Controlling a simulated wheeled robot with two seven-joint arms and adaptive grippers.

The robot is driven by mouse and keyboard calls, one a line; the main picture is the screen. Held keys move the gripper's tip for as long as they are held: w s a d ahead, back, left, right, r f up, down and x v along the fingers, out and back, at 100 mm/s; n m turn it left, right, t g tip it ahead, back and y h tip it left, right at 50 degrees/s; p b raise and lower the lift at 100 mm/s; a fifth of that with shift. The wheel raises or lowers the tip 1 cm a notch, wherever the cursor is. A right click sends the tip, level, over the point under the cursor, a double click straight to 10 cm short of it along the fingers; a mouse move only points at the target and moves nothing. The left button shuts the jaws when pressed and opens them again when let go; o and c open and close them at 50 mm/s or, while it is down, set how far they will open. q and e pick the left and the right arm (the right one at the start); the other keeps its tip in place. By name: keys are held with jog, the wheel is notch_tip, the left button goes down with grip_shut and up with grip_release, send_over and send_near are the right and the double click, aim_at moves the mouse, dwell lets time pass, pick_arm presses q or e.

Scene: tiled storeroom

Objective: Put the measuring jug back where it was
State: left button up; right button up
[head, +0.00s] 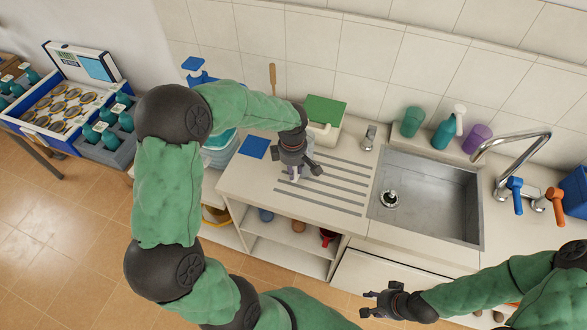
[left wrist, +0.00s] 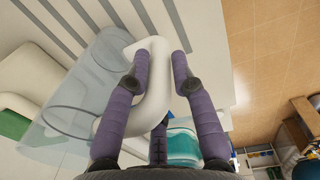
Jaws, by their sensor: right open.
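The measuring jug (left wrist: 85,85) is clear, with a thick white handle (left wrist: 160,75), and fills the left side of the left wrist view. In the head view my left gripper (head: 297,170) is over the grooved drainboard (head: 335,185), left of the sink; the jug is mostly hidden there by the hand. I cannot tell whether the jug touches the counter. My right gripper (head: 369,303) is open and empty, in front of the counter below the sink.
A blue square (head: 254,147) lies on the counter's left end. A green-topped box (head: 325,112) stands by the wall. The sink (head: 430,195) is at right, with cups and a soap bottle (head: 448,130) behind it. Open shelves (head: 285,250) are below. The drainboard's right part is clear.

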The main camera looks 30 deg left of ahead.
pick_arm(q)
jog(key=shift+o, duration=0.7)
jog(key=shift+r, duration=0.1)
jog(key=shift+r, duration=0.35)
jog(key=r, duration=0.3)
jog(key=r+p, duration=0.1)
jog(key=r, duration=0.7)
jog(key=shift+s+r+p, duration=0.2)
jog(key=shift+s+p, duration=0.05)
jog(key=shift+p, duration=0.1)
